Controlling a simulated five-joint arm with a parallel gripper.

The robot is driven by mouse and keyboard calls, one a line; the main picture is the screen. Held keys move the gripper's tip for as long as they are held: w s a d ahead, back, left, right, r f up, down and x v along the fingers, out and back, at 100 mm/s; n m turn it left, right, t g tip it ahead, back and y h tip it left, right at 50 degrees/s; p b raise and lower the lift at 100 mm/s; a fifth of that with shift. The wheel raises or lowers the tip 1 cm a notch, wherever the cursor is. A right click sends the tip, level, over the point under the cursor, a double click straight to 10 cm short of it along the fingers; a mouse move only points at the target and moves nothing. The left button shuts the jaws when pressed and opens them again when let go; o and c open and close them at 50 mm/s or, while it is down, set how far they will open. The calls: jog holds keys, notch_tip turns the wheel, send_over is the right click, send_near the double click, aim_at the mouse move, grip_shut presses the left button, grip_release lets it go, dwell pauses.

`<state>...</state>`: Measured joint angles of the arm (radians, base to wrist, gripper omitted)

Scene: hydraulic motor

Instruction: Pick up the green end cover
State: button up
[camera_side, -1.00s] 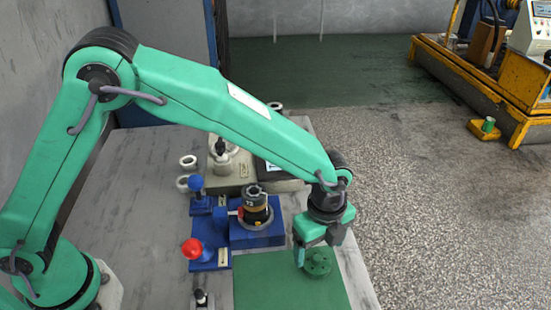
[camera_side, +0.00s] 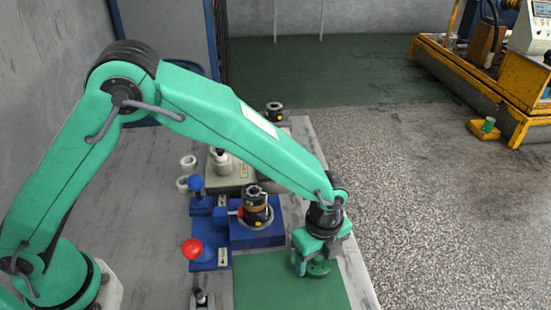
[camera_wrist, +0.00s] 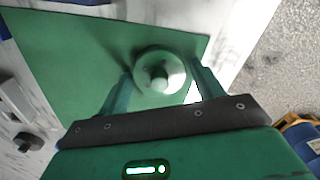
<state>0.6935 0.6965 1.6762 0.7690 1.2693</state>
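The green end cover (camera_side: 319,268) is a round disc lying on the green mat (camera_side: 285,285), near the mat's back right corner. In the wrist view my gripper (camera_wrist: 160,85) is open, with one finger on each side of the cover. A gap shows left of the cover; whether the right finger touches it I cannot tell.
A blue fixture (camera_side: 262,235) holding a black motor body (camera_side: 256,205) stands behind the mat. A red-knobbed lever (camera_side: 192,249) stands left of it. White rings (camera_side: 188,162) lie farther back. The mat's front area is clear.

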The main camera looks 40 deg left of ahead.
jog(key=c, duration=0.8)
jog(key=shift+r, duration=0.1)
jog(key=shift+r, duration=0.45)
notch_tip(320, 180, up, 3)
jog(key=shift+r, duration=0.1)
jog(key=s+d+r, duration=0.1)
jog(key=s+r, duration=0.1)
jog(key=s, duration=0.1)
jog(key=s+d+r, duration=0.1)
jog(key=s+r, duration=0.1)
jog(key=s, duration=0.2)
jog(key=s+d+r, duration=0.2)
jog(key=s, duration=0.2)
jog(key=shift+r, duration=0.4)
jog(key=shift+r, duration=0.2)
jog(key=shift+r, duration=0.35)
jog(key=shift+r, duration=0.25)
